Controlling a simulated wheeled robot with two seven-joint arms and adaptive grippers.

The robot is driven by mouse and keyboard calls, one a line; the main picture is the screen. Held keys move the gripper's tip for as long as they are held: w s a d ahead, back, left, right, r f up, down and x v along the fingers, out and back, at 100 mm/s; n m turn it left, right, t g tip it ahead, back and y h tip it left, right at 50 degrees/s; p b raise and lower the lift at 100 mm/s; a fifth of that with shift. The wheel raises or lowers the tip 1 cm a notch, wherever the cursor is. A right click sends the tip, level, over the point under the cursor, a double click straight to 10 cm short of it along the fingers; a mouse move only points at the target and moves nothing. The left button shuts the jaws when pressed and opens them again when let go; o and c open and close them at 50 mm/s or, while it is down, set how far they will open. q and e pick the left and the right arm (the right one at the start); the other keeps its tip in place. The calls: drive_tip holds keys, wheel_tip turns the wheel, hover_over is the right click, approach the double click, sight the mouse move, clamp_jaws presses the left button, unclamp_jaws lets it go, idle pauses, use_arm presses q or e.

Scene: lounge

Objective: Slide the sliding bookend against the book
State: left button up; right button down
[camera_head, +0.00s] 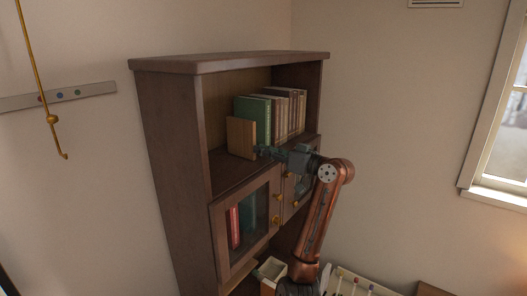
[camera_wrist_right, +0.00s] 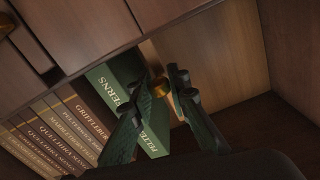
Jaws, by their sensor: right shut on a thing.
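The light wooden bookend (camera_head: 241,138) stands upright on the open shelf, at the left end of the book row. The green book (camera_head: 262,115) is the first of the row, just right of it and partly behind it. I cannot tell whether the two touch. My right gripper (camera_head: 263,151) reaches in from the right, with its fingertips at the bookend's front right edge. In the right wrist view its fingers (camera_wrist_right: 168,86) close around a small brass piece (camera_wrist_right: 187,98), beside the green book (camera_wrist_right: 112,97). My left gripper is not in view.
Several brown and cream books (camera_head: 293,108) stand right of the green book. The dark cabinet (camera_head: 165,140) has doors with brass knobs (camera_head: 276,222) below the shelf. The shelf left of the bookend is bare. A window (camera_head: 505,140) is at the far right.

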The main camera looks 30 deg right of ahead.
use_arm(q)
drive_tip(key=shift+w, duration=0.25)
use_arm(e)
drive_tip(key=shift+d, duration=0.25)
drive_tip(key=d, duration=0.1)
drive_tip(key=w+d, duration=0.1)
drive_tip(key=d, duration=0.1)
drive_tip(key=shift+w, duration=0.25)
drive_tip(key=c, duration=1.8)
unclamp_jaws()
drive_tip(key=shift+c, duration=0.2)
drive_tip(key=shift+a, duration=0.1)
drive_tip(key=shift+s, duration=0.1)
drive_tip(key=v, duration=1.2)
